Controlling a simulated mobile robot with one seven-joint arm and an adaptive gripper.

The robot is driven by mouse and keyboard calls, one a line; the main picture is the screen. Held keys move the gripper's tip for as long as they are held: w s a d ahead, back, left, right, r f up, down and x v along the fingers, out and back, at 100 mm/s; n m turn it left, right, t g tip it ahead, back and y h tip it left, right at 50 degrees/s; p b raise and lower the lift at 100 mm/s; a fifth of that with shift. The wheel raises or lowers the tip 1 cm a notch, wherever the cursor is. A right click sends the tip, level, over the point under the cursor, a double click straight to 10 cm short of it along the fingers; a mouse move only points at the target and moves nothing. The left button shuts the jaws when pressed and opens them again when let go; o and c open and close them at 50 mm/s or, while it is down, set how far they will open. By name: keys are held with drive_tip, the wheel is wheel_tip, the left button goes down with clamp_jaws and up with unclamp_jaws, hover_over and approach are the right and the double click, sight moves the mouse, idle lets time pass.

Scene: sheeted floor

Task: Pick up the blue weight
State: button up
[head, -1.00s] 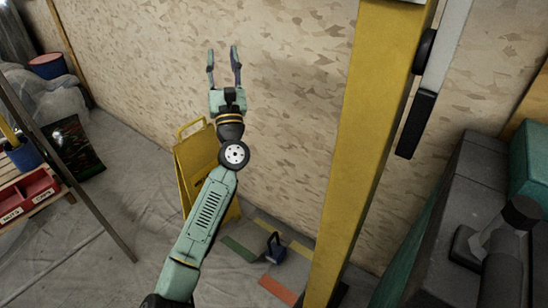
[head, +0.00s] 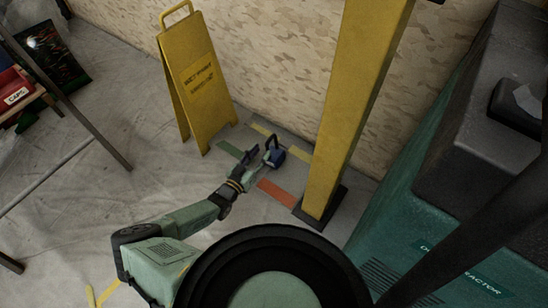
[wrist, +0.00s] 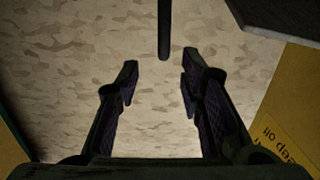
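The blue weight (head: 274,157) stands on the floor near the wall in the head view, its dark handle upright. My gripper (head: 261,157) is low beside it, on its left, with the fingers pointing towards it. Part of the weight's near side may be hidden by the fingers; I cannot tell whether they touch. In the wrist view my gripper (wrist: 160,78) is open, with two dark fingers apart and nothing seen between them. A dark upright bar beyond the fingertips there is not clear to me. The blue body does not show in that view.
A yellow folding sign (head: 198,85) stands left of the weight and a yellow post (head: 350,110) stands to its right. The patterned wall (head: 275,60) is behind. Green, orange (head: 276,195) and yellow patches mark the floor. A green machine (head: 430,240) fills the right.

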sight(269, 139)
drive_tip(key=x, duration=0.3)
drive_tip(key=b+x, duration=0.2)
drive_tip(key=x, duration=0.2)
drive_tip(key=shift+w+f, duration=0.15)
drive_tip(key=shift+w, duration=0.1)
drive_tip(key=shift+w+d, duration=0.15)
drive_tip(key=shift+w, duration=0.15)
clamp_jaws()
idle(0.5)
drive_tip(key=shift+r, duration=0.3)
